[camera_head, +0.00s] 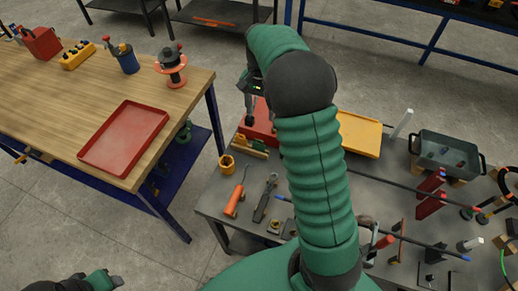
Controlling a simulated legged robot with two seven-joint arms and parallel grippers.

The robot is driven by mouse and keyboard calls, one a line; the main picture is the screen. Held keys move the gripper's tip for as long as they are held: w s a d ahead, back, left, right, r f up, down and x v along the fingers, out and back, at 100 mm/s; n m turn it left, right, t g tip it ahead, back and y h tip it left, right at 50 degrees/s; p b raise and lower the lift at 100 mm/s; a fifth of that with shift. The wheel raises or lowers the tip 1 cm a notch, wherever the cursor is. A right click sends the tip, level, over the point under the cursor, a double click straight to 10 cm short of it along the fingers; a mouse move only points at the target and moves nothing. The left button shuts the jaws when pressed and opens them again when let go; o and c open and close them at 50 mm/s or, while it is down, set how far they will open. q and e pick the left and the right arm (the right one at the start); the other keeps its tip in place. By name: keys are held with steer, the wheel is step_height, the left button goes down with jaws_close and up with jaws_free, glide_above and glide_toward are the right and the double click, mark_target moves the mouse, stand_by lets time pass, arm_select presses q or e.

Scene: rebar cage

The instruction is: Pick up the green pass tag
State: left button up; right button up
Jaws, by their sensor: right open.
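My right arm rises through the middle of the view and bends down at the far end. Its gripper (256,119) is open and points down at a red box or tray (262,133) on the grey table. I cannot clearly make out the green pass tag; the gripper and arm cover part of that area. A small wooden holder (250,144) with some green on it stands just in front of the red box. Part of my left arm, perhaps its gripper (112,281), shows at the bottom left edge; its jaws are not clear.
The grey table (214,196) holds a yellow cup (227,164), an orange-handled screwdriver (236,195), a wrench (266,198), a yellow tray (360,135) and a dark bin (447,154). A wooden bench (60,110) with a red tray (124,137) stands at left.

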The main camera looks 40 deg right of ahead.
glide_above(259, 147)
step_height(259, 147, down, 6)
step_height(259, 147, down, 10)
steer(key=shift+w+d+r+p, duration=0.15)
steer(key=shift+r+p, duration=0.1)
steer(key=shift+p, duration=0.25)
steer(key=shift+w+f, duration=0.1)
steer(key=shift+f, duration=0.15)
steer(key=c, duration=1.1)
